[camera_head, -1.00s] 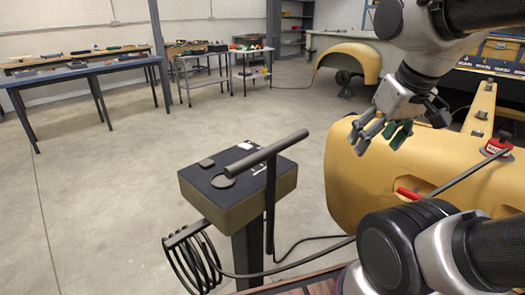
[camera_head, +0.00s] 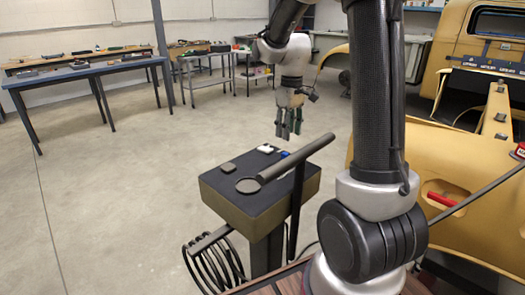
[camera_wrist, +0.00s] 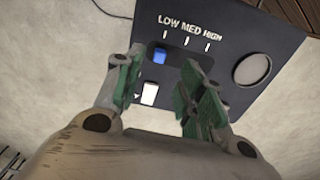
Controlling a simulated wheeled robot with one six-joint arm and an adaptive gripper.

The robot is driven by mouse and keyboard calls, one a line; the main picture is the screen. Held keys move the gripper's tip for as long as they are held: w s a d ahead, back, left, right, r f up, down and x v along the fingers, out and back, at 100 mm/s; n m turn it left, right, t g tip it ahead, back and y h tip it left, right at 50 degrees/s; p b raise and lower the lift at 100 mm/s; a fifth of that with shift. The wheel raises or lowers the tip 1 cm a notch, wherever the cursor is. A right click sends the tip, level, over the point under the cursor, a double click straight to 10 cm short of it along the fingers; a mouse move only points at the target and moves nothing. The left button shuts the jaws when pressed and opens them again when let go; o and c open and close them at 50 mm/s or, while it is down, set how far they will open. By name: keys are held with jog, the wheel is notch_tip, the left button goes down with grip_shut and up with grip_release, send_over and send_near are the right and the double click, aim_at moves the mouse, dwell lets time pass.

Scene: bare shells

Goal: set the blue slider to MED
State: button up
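The control box (camera_head: 222,202) stands on a post in the head view. The blue slider (camera_head: 284,154) is on its top near the far edge. In the wrist view the blue slider (camera_wrist: 160,55) lies below the LOW tick of the LOW MED HIGH scale (camera_wrist: 190,28), left of the MED tick. A white piece (camera_wrist: 149,94) sits nearer the gripper; it also shows in the head view (camera_head: 265,149). My gripper (camera_head: 287,132) hangs above the box's far side, pointing down. In the wrist view my gripper (camera_wrist: 162,64) is open, its green-padded fingers apart on either side of the slider, apparently above it.
A coiled cable (camera_head: 212,262) hangs at the front. A yellow vehicle body (camera_head: 450,180) stands to the right.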

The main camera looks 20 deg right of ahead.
aim_at(283, 151)
jog(key=shift+w+a+f, duration=0.3)
jog(key=shift+w+f, duration=0.5)
jog(key=shift+f, duration=0.1)
notch_tip(283, 151, down, 7)
jog(key=shift+f, duration=0.1)
grip_shut()
